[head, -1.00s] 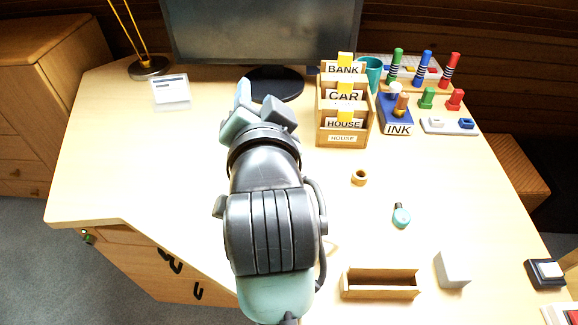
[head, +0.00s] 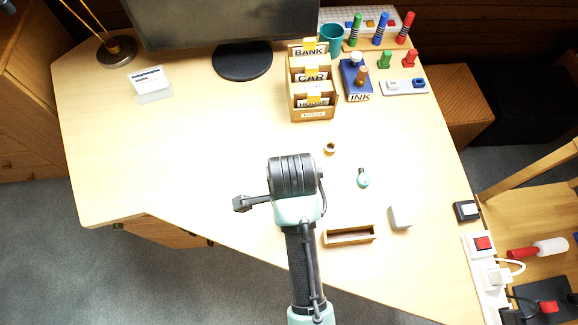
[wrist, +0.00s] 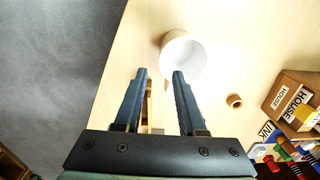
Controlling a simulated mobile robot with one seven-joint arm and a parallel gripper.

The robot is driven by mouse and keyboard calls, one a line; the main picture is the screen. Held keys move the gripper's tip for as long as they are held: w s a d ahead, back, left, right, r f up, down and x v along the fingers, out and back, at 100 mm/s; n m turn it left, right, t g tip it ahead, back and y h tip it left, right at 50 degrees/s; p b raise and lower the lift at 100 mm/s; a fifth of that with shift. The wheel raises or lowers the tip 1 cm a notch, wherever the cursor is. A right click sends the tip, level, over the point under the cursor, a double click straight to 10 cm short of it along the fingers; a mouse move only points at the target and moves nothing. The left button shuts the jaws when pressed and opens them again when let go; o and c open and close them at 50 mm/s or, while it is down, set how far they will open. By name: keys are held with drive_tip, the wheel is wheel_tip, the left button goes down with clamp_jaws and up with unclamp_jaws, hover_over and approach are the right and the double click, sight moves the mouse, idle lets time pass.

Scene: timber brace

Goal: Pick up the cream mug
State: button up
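The cream mug (wrist: 184,56) shows in the wrist view, just beyond my fingertips and towards the right finger. Its pale round opening faces the camera, and I cannot make out its handle clearly. My gripper (wrist: 160,73) is open, with two dark fingers apart and nothing held between them. The mug looks apart from the fingers, though the right fingertip overlaps its lower edge in the picture. In the head view I cannot make out the cream mug, and my arm covers part of the desk.
A wooden ring (wrist: 234,101) lies right of the mug. The card holder (head: 314,104), ink box (head: 356,82) and teal cup (head: 331,38) stand at the back. A wooden tray (head: 349,237) and white block (head: 400,217) are near the front. The desk's left side is mostly clear.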

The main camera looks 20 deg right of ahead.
drive_tip(key=f, duration=1.2)
drive_tip(key=shift+w+a+b, duration=0.15)
drive_tip(key=shift+w+b, duration=0.05)
drive_tip(key=shift+b, duration=0.1)
drive_tip(key=shift+c, duration=0.2)
clamp_jaws()
drive_tip(key=shift+w+r, duration=0.1)
idle(0.6)
